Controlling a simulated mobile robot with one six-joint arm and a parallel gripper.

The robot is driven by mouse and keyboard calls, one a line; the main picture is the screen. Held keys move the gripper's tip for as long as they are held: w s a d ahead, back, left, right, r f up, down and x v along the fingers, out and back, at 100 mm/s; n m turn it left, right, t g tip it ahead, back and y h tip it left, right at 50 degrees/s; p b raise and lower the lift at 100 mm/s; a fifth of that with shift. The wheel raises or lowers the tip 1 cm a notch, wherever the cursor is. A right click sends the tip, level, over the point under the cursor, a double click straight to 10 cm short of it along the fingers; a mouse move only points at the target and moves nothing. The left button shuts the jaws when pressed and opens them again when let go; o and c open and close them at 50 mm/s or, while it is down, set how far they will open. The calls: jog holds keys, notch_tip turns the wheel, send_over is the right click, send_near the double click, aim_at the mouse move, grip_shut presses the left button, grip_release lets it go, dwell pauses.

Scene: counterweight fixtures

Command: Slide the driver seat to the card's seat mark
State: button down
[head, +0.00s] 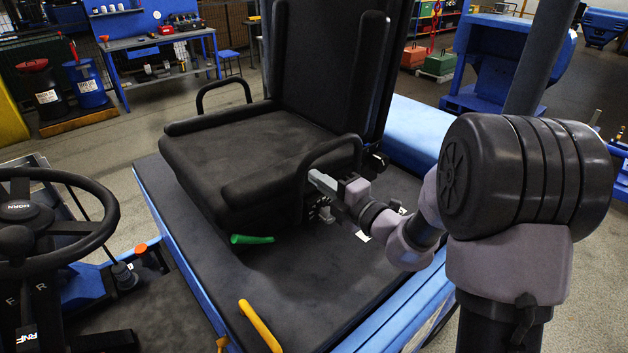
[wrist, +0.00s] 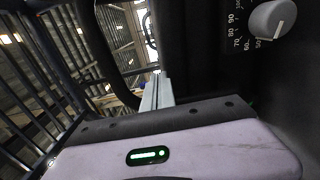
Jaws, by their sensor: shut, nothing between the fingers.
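The black driver seat (head: 250,145) stands on a dark deck, with a tall backrest and a looped armrest on each side. A green handle (head: 252,239) sticks out low at the seat's front edge. My gripper (head: 318,180) is shut and empty beside the seat's near side, close to the near armrest (head: 335,150); I cannot tell whether it touches. In the wrist view, the shut fingers (wrist: 157,90) point along a dark surface. A grey knob (wrist: 273,18) with a numbered scale is at upper right there. I cannot make out the card or its seat mark.
A steering wheel (head: 50,225) and pedals are at left. A yellow handle (head: 260,326) rises at the deck's front edge. The dark deck (head: 315,280) in front of the seat is mostly clear. A workbench (head: 160,40) stands behind.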

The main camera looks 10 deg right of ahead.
jog(key=v, duration=1.1)
jog(key=shift+d, duration=0.2)
jog(key=shift+w, duration=0.15)
jog(key=s+a+f+n+g+y+b, duration=0.2)
jog(key=s+a+n+g+b, duration=0.2)
jog(key=s+a+n+g, duration=0.85)
jog(key=s+d+f+n+h+b, duration=0.1)
jog(key=s+f+n+h+b, duration=0.15)
jog(key=s+n, duration=0.6)
jog(key=s+f+n+h+b, duration=0.1)
jog(key=s+f+n+h, duration=0.2)
jog(key=n, duration=1)
jog(key=d+n+t+h+b, duration=0.1)
jog(key=d+n+t+h, duration=0.2)
jog(key=d+n, duration=0.4)
jog(key=shift+s+r+n+h, duration=0.2)
jog(key=shift+n+h, duration=0.55)
jog(key=shift+n, duration=0.25)
